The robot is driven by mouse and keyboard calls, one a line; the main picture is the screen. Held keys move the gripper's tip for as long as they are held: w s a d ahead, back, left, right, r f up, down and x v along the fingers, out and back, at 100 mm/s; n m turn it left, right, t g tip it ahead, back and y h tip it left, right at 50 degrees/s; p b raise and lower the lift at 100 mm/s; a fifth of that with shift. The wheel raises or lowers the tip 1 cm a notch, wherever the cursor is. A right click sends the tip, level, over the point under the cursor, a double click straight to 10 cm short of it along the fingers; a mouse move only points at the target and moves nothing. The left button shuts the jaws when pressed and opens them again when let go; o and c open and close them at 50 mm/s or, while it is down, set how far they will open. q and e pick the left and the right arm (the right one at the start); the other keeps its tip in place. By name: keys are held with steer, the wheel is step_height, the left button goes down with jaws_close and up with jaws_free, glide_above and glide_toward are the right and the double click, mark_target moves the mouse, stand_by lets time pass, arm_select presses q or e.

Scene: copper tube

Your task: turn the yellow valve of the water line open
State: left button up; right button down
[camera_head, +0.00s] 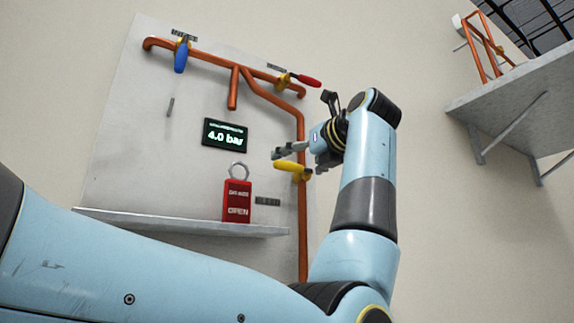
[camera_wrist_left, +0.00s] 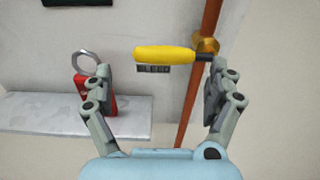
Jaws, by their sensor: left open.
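The yellow valve handle (camera_head: 290,166) sits on the right-hand vertical copper pipe (camera_head: 302,225) and points left, across the pipe. In the left wrist view the yellow handle (camera_wrist_left: 163,53) lies level, with its dark stem and brass body (camera_wrist_left: 206,46) on the pipe (camera_wrist_left: 196,95). My left gripper (camera_head: 290,160) is at the valve, in front of the panel. In the left wrist view its fingers (camera_wrist_left: 160,80) are spread wide and empty, with the handle showing between and beyond them. I cannot tell whether a finger touches it. My right gripper is not in view.
A red lock-out padlock (camera_head: 237,200) stands on a grey shelf (camera_head: 180,223) left of the valve. A display (camera_head: 225,135) reads 4.0 bar. A blue valve handle (camera_head: 181,57) and a red one (camera_head: 307,80) are higher on the pipes. Another shelf (camera_head: 510,100) juts out at right.

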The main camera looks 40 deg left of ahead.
mark_target(290, 166)
arm_select(q)
steer(key=x, duration=0.6)
steer(key=shift+p, duration=0.4)
steer(key=shift+w+d, duration=0.1)
steer(key=shift+d, duration=0.05)
steer(key=c, duration=1.5)
